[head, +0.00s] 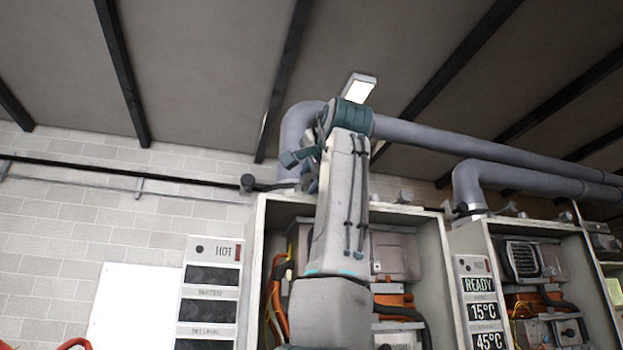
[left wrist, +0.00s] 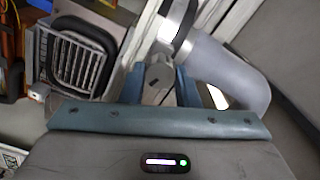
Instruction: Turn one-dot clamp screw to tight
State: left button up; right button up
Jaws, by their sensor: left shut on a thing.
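My left gripper (head: 308,162) is raised in front of the first heater's flue elbow (head: 292,140), partly hidden by my own arm. In the left wrist view, its teal fingers (left wrist: 158,84) are shut on a small grey piece (left wrist: 157,77) beside the pipe's collar (left wrist: 181,20). This piece appears to be the clamp screw, but I cannot make out a dot marking or its turn position. The grey pipe (left wrist: 228,70) curves just right of the fingers. My right gripper is not in view.
The open heater cabinet (head: 257,270) stands behind my arm, with a display panel (head: 209,290) marked HOT on its left. A second heater (head: 484,252) reads READY at right. A dark knob (head: 248,182) sticks out left of the first pipe.

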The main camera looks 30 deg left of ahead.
pick_arm(q)
jog(key=shift+m, duration=0.5)
jog(key=shift+r, duration=0.1)
jog(key=o, duration=1)
jog(key=b+v, duration=0.3)
jog(key=v, duration=0.7)
jog(key=shift+s+d, duration=0.25)
